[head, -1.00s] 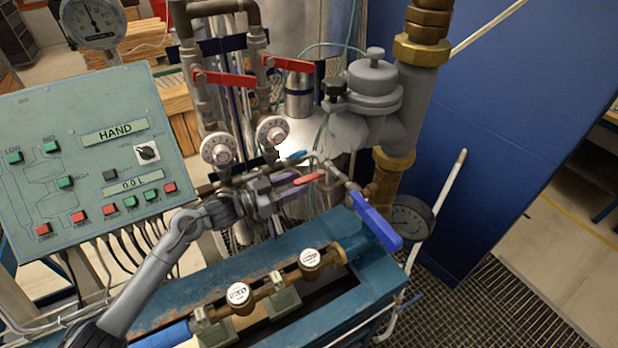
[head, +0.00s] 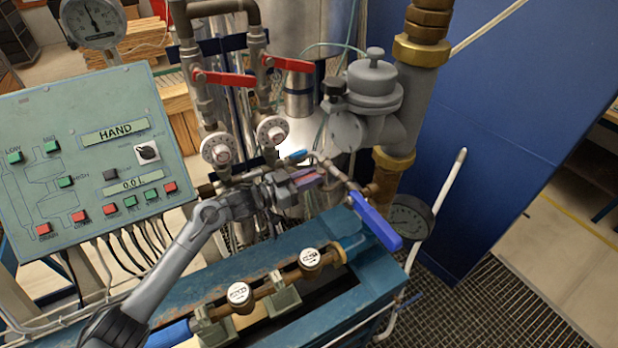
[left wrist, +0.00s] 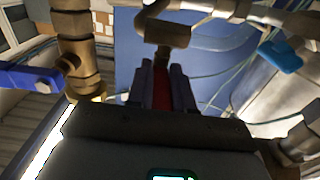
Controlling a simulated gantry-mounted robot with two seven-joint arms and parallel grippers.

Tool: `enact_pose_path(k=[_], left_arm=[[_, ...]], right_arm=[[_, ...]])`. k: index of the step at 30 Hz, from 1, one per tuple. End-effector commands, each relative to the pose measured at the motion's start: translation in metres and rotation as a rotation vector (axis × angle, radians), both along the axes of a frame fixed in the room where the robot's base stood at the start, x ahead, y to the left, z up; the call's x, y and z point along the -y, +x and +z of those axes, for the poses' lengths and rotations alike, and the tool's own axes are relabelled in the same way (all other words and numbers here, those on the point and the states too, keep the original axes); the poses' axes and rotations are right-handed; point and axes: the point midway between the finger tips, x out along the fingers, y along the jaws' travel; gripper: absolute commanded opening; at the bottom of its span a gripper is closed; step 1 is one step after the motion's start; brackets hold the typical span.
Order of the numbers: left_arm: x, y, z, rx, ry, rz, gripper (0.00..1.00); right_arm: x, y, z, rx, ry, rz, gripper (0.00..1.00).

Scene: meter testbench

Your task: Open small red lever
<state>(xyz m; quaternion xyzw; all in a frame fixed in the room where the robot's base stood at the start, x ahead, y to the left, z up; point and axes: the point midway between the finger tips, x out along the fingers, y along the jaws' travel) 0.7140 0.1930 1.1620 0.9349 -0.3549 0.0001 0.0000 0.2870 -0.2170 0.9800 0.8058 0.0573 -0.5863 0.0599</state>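The small red lever (left wrist: 161,88) shows in the left wrist view as a red strip between the two purple-grey fingers of my left gripper (left wrist: 162,82). The fingers lie along both sides of it with no clear gap. In the head view my left gripper (head: 307,180) reaches in from the left at the pipe fittings, and its fingers hide most of the small red lever (head: 303,180). My right gripper is in neither view.
A small blue lever (head: 296,155) is just above the gripper, and a large blue lever (head: 375,221) is to its lower right. Two dial gauges (head: 271,131) and two larger red levers (head: 230,79) are above. A green control panel (head: 85,155) stands left.

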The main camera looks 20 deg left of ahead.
Motion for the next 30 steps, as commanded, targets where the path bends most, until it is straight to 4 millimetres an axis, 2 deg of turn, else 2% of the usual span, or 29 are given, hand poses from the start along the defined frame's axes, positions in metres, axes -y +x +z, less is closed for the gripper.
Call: enact_pose_path(k=[3, 17, 23, 30], left_arm=[[0.000, 0.000, 0.000, 0.000, 0.000, -0.001, 0.00], [0.001, -0.001, 0.001, -0.002, -0.001, 0.027, 0.00], [0.005, -0.004, 0.003, -0.003, -0.004, 0.115, 0.00], [0.011, -0.007, 0.003, -0.007, -0.006, 0.307, 0.00]], right_arm=[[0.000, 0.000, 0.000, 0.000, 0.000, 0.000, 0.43], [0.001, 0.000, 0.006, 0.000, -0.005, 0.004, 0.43], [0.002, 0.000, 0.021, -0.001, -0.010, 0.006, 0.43], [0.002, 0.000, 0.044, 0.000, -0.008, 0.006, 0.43]])
